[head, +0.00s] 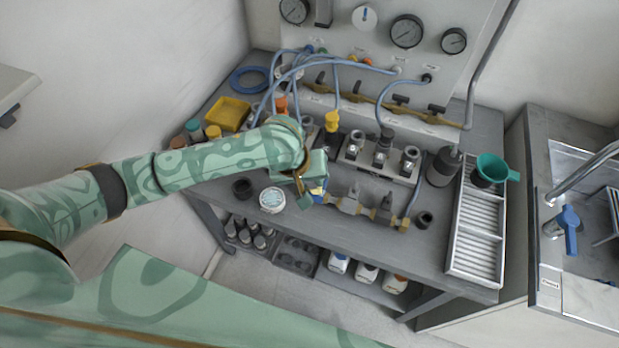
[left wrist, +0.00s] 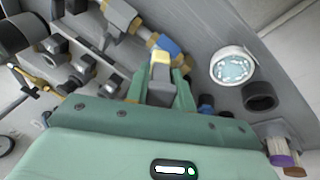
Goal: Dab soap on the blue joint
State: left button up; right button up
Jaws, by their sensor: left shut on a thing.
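The blue joint (left wrist: 168,45) is a blue band beside a yellow fitting on the brass manifold; in the head view it shows as a small blue patch (head: 317,190) beside my left gripper. My left gripper (head: 316,186) is at the manifold's left end. It is shut on a small grey thing with a pale tip (left wrist: 160,60), perhaps a brush. The tip overlaps the blue joint's near edge in the left wrist view; I cannot tell if they touch. The white soap tub (head: 272,200) with pale blue contents stands left of the gripper. My right gripper is not in view.
A black cup (head: 242,188) stands left of the tub. Valves and fittings (head: 381,150) stand behind the manifold (head: 360,208). Blue hoses hang from the gauge panel. A ribbed white tray (head: 475,230) and a green funnel (head: 492,170) are at the right. The table's front edge is near.

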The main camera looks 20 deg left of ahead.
pick_arm(q)
jog(key=shift+p, duration=0.35)
dwell(0.7)
jog(key=shift+s+f+p, duration=0.1)
jog(key=shift+f+p, duration=0.05)
jog(key=shift+p, duration=0.2)
dwell(1.1)
notch_tip(320, 180, up, 2)
jog(key=shift+p, duration=1.25)
notch_tip(320, 180, up, 5)
jog(key=p, duration=0.8)
